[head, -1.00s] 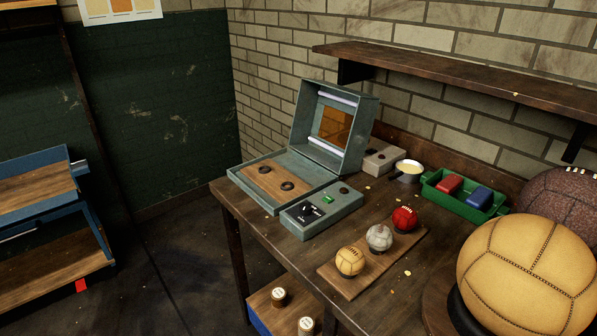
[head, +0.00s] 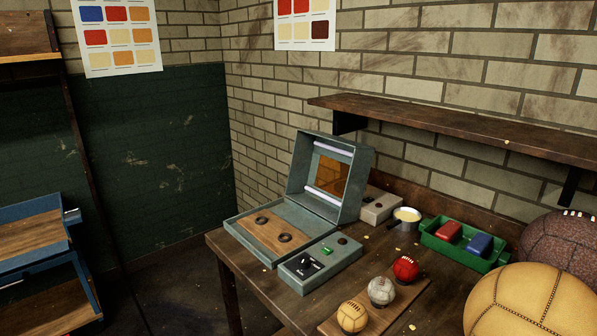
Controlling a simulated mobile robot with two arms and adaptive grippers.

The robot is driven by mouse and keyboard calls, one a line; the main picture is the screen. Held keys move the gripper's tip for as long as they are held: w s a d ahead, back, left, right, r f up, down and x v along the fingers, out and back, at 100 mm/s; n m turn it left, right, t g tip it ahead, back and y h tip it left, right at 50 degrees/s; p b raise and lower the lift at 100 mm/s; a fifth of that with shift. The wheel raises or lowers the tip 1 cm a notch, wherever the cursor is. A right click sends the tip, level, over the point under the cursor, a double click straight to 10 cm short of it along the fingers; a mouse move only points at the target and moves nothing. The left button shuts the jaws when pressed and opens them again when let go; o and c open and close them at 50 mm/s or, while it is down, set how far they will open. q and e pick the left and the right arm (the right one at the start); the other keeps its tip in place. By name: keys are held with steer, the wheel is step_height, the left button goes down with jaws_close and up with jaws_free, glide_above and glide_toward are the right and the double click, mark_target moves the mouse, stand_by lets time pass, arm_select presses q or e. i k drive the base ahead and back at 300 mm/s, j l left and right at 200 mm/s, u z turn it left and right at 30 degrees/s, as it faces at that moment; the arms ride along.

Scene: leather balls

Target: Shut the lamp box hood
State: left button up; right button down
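The lamp box (head: 300,210) stands on the far left part of the wooden workbench. Its grey-green hood (head: 362,172) is raised open, tilted back, showing an amber panel (head: 331,176) between two pale tubes. The open base holds a wooden board (head: 272,232) with two dark round rings. A control unit (head: 318,266) with a black knob and a green button sits at the base's front right. Neither of my grippers is in view.
A wooden board with three small balls (head: 380,290) lies in front of the box. A pan (head: 405,219), a green tray (head: 463,246) and large leather balls (head: 535,300) stand to the right. A wall shelf (head: 450,128) runs above the bench.

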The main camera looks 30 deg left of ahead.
mark_target(310, 144)
steer(key=j+z, duration=0.2)
steer(key=j, duration=0.5)
steer(key=j+z, duration=0.2)
steer(key=j, duration=0.55)
steer(key=j+z, duration=0.2)
steer(key=j, duration=0.5)
steer(key=k+j+z, duration=0.15)
steer(key=j, duration=0.55)
